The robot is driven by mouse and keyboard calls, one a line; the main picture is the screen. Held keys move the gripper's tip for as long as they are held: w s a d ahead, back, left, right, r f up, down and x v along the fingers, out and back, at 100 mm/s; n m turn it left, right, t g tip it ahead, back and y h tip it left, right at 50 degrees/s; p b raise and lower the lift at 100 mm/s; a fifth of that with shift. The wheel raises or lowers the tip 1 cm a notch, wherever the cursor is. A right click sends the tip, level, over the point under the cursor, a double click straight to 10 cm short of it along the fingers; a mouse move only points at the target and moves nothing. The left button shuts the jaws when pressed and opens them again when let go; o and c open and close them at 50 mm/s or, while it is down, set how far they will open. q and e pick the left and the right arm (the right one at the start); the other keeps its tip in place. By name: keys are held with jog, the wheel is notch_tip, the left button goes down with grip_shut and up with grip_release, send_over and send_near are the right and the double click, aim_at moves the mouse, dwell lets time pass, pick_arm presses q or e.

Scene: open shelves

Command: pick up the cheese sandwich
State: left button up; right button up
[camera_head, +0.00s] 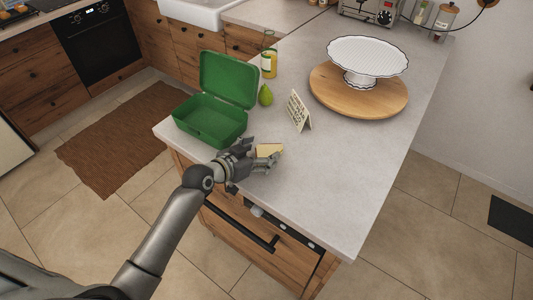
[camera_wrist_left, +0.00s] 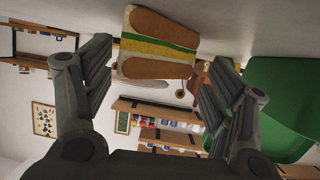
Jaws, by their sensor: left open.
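The cheese sandwich (camera_head: 269,149) lies on the light counter near its front edge, just beyond my left gripper. It shows in the left wrist view (camera_wrist_left: 158,44) with brown bread and a yellow and green filling, ahead of and between the two fingers. My left gripper (camera_head: 262,155) is open and low over the counter. In the left wrist view its dark fingers (camera_wrist_left: 160,72) stand apart on either side of the sandwich, with a gap to each. In the head view the gripper hides part of the sandwich. My right gripper is not in view.
An open green lunch box (camera_head: 211,121) stands left of the gripper. A pear (camera_head: 265,95), a jar (camera_head: 269,64) and a small folded card (camera_head: 298,110) stand behind. A white cake stand (camera_head: 362,78) sits on a round wooden board (camera_head: 330,97). The counter (camera_head: 340,170) at right is clear.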

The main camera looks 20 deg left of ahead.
pick_arm(q)
jog(key=c, duration=0.7)
jog(key=shift+r, duration=0.1)
